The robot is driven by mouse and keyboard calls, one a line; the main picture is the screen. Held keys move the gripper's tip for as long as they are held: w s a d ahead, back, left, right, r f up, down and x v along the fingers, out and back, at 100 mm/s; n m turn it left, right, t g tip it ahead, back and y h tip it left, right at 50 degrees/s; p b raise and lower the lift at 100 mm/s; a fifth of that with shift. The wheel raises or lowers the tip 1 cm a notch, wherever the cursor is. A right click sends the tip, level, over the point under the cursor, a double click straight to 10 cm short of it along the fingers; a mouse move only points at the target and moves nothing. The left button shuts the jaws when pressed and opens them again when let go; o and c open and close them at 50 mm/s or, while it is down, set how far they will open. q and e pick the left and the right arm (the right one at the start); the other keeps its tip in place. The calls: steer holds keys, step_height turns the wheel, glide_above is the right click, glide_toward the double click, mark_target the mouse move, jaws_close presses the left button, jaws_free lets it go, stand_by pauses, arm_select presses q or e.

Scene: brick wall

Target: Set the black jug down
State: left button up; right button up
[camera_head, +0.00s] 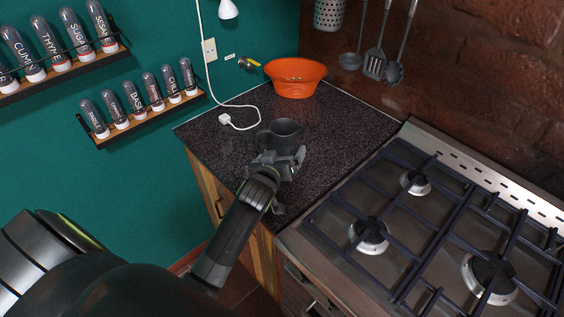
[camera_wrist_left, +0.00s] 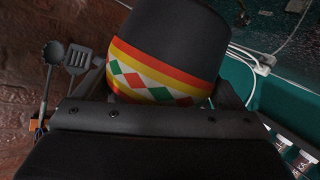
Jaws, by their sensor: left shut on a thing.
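The black jug (camera_head: 285,131) is over the dark speckled counter (camera_head: 340,120) in the head view, roughly upright. In the left wrist view the jug (camera_wrist_left: 180,35) fills the upper middle and shows a yellow, red and green diamond band. My left gripper (camera_head: 285,160) is shut on the jug from the near side. In the left wrist view the gripper (camera_wrist_left: 150,110) lies across the jug's lower part, and its fingertips are mostly hidden. I cannot tell whether the jug's base touches the counter. My right gripper is not in view.
An orange bowl (camera_head: 295,78) stands at the back of the counter. A white plug and cord (camera_head: 226,119) lie left of the jug. A gas stove (camera_head: 430,220) adjoins on the right. Free counter lies right of the jug. Utensils (camera_head: 375,62) hang on the brick wall.

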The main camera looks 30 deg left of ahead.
arm_select(q)
step_height(320, 180, down, 3)
steer(key=shift+r, duration=0.1)
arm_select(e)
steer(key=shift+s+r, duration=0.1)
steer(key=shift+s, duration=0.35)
arm_select(q)
steer(key=shift+f, duration=0.2)
steer(key=o, duration=1.1)
steer(key=shift+f, duration=0.1)
steer(key=b+v, duration=0.1)
steer(key=v, duration=1.1)
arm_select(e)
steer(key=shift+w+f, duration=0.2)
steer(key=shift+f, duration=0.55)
